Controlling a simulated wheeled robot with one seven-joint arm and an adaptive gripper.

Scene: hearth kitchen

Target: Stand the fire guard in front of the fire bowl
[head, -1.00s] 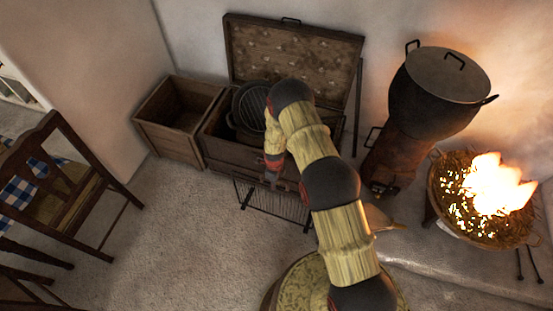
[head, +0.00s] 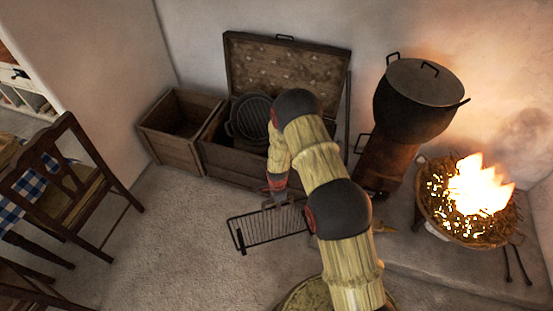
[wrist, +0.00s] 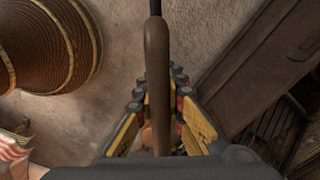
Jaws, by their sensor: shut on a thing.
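The fire guard (head: 262,227) is a dark wire grid with a frame, in the head view just in front of the open wooden chest. My gripper (head: 279,198) is at its upper edge, shut on it. In the wrist view a brown bar (wrist: 157,70) runs between the fingers of my gripper (wrist: 160,115). The guard is tilted; I cannot tell whether it touches the floor. The fire bowl (head: 468,205), a round basket-like bowl with bright flames, stands on the raised hearth at the right. My arm hides part of the space between them.
A large dark pot (head: 425,95) stands on a brown stove left of the bowl. An open crate (head: 172,140) and the chest (head: 240,160) with a pan (head: 252,118) line the wall. Fire tongs (head: 516,265) lie right. A chair (head: 70,185) stands left.

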